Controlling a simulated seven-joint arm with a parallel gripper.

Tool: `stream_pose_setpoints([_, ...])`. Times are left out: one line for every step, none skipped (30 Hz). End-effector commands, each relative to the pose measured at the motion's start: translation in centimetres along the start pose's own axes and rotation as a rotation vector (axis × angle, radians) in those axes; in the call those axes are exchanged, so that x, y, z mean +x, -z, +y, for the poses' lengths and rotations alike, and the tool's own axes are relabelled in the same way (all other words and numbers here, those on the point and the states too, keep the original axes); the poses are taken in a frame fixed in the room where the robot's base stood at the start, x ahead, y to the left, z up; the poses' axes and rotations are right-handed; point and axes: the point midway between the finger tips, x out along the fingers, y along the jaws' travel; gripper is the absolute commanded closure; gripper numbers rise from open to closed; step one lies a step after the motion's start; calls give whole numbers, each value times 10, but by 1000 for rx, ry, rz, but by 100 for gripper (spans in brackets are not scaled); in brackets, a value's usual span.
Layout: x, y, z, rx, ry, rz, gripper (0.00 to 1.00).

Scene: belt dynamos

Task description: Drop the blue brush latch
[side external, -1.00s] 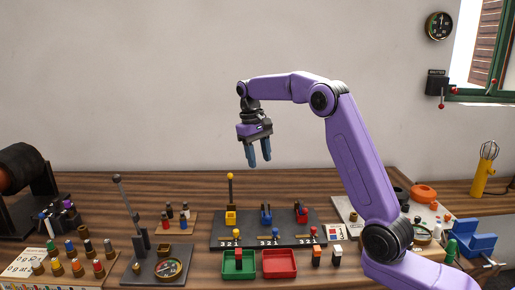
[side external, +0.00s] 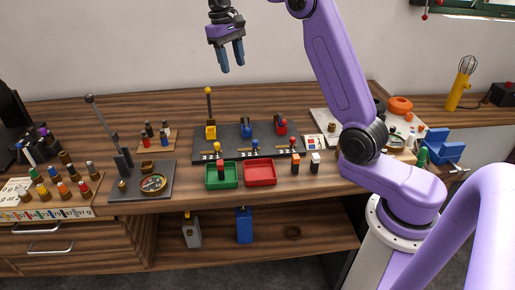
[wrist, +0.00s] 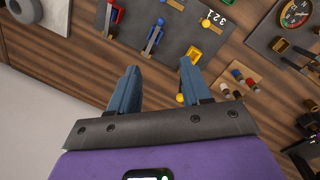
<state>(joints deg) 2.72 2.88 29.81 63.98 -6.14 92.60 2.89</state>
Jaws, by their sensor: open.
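The dark latch board (side external: 228,146) lies on the workbench with a yellow, a blue and a red unit in a row. The blue brush latch (side external: 245,130) is the middle one, with a small blue-topped peg (side external: 255,144) in front of it. In the wrist view the blue latch (wrist: 153,41) is beyond the fingertips, near the top. My gripper (side external: 233,67) is open and empty, with its blue fingers pointing down, in the air above the board. In the wrist view its fingers (wrist: 159,68) are apart with nothing between them. The latch's exact lever angle is too small to tell.
The yellow unit (side external: 211,131) has a tall upright rod. The red unit (side external: 281,126) is to the right. A green tray (side external: 223,183) and a red tray (side external: 260,174) sit in front. A tall lever stand (side external: 122,160) is left. The air around my gripper is free.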

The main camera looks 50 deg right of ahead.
Motion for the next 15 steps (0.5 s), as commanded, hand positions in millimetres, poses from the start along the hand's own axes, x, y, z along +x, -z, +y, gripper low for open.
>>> stream_pose_setpoints([-1, -4, -9, -30, 0, 6, 52])
stream_pose_setpoints([-1, -7, -15, -49, -1, 10, 52])
stream_pose_setpoints([-1, -12, -24, -80, -1, 16, 52])
stream_pose_setpoints([-1, -16, -30, -103, -1, 21, 52])
stream_pose_setpoints([-1, -20, -37, -128, -1, 26, 52])
stream_pose_setpoints([0, -26, -46, -160, -1, 32, 52])
stream_pose_setpoints([0, -32, -52, -184, -1, 38, 52])
stream_pose_setpoints([2, -37, -58, -208, -1, 41, 52])
stream_pose_setpoints([2, -44, -66, -240, 0, 48, 52])
stream_pose_setpoints([4, -50, -71, -264, 1, 52, 52])
stream_pose_setpoints([5, -56, -76, -287, 2, 57, 52])
stream_pose_setpoints([6, -65, -84, -320, 2, 63, 52])
stream_pose_setpoints([8, -71, -88, -343, 3, 67, 52])
stream_pose_setpoints([9, -78, -93, -367, 3, 71, 52])
stream_pose_setpoints([11, -87, -99, -399, 4, 77, 52])
